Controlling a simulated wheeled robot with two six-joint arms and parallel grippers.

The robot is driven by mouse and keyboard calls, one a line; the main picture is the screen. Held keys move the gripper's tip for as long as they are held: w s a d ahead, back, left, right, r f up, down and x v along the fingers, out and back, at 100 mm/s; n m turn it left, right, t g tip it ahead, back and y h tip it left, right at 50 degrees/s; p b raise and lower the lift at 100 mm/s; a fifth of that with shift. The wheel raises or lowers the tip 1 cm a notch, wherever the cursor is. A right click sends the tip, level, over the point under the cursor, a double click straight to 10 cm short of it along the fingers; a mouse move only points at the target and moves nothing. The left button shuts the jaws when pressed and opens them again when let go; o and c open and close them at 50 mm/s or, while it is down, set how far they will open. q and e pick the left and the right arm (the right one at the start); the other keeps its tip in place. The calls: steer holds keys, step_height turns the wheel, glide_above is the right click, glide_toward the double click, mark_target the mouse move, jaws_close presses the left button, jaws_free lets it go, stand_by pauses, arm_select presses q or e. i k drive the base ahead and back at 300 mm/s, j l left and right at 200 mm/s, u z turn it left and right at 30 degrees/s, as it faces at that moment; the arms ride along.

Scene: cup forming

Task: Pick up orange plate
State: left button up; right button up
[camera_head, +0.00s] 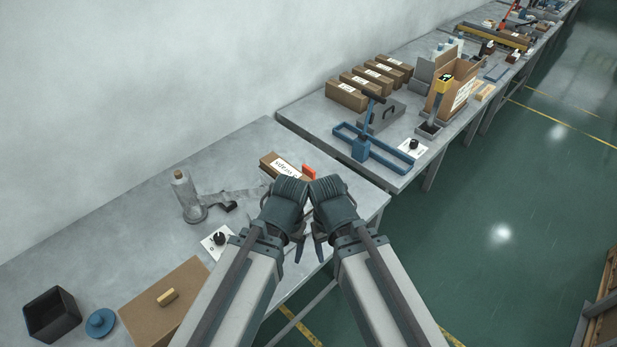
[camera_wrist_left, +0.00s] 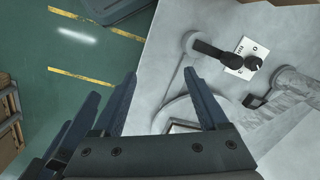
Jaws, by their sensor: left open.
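A small orange piece (camera_head: 309,171), which may be the orange plate, shows at the right end of a brown labelled box on the near table, just beyond my grippers. Its lower part is hidden. My left gripper (camera_head: 299,248) points down over the table's right front edge, apart from the orange piece. In the left wrist view, the left gripper (camera_wrist_left: 165,98) is open, with nothing seen between its fingers. My right gripper (camera_head: 318,248) is close beside it on the right; its jaws are too unclear to judge. No orange shows in the left wrist view.
A second table (camera_head: 310,108) stands beyond, crowded.

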mark_target(308, 172)
steer(key=i+l, duration=0.1)
steer(key=l, duration=0.5)
steer(key=l+z, duration=0.1)
steer(key=l, duration=0.55)
steer(key=i+l, duration=0.15)
steer(key=l, duration=0.45)
